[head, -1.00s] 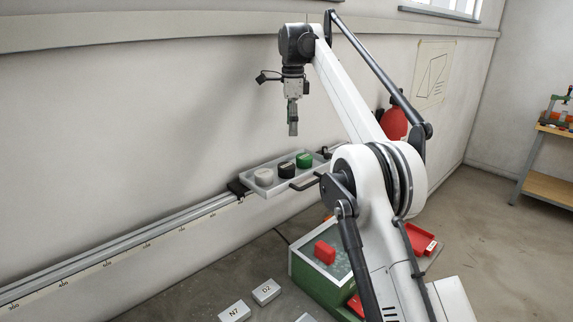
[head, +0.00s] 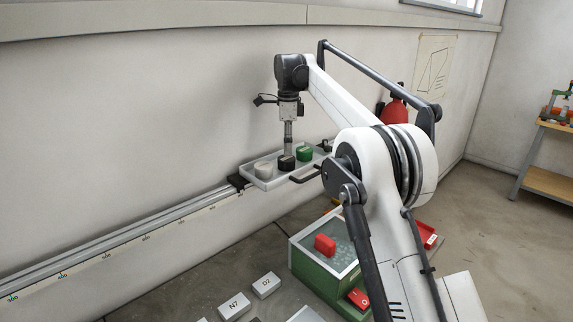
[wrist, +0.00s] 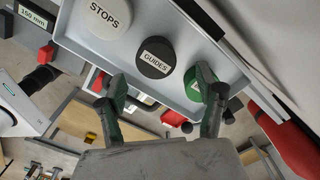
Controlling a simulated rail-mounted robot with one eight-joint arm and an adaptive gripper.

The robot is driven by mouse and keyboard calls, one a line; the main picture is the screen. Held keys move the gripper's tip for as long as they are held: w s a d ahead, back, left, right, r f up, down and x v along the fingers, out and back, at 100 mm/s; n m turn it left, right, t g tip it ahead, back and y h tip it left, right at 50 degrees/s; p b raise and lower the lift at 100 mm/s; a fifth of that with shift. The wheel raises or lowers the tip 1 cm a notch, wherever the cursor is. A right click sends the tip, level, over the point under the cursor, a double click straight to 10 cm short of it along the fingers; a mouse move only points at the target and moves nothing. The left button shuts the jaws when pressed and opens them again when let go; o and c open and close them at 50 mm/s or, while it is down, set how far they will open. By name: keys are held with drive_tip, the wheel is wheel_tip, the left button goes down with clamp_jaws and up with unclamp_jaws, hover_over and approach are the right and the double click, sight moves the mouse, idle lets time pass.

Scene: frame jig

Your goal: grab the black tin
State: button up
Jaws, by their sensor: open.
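The black tin (head: 287,163) stands in the middle of the grey tray (head: 272,183) on the wall rail, between a pale tin (head: 263,169) and a green tin (head: 304,153). In the wrist view the black tin (wrist: 156,57) is labelled GUIDES. My gripper (head: 288,153) points down directly over the black tin, its tips at or just above the lid; contact cannot be told. In the wrist view my gripper (wrist: 160,80) is open and empty, a finger towards either side of the black tin. The right finger partly covers the green tin (wrist: 194,84).
The pale tin (wrist: 110,16), labelled STOPS, stands close by in the tray. The wall runs just behind the tray. A dark handle (head: 306,176) sticks out in front. Below is a green box (head: 312,270) with a red block (head: 325,246) on top.

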sight(287, 158)
drive_tip(key=shift+s+a+f+p, duration=0.15)
drive_tip(key=shift+f+p, duration=0.1)
drive_tip(key=shift+f, duration=0.85)
drive_tip(key=shift+s+a+f+p, duration=0.1)
drive_tip(key=shift+s+f+p, duration=0.1)
drive_tip(key=shift+f, duration=0.9)
drive_tip(key=shift+w+f, duration=0.1)
drive_tip(key=shift+f, duration=0.45)
drive_tip(key=shift+c, duration=0.4)
drive_tip(key=c, duration=1.3)
drive_tip(key=shift+r, duration=0.1)
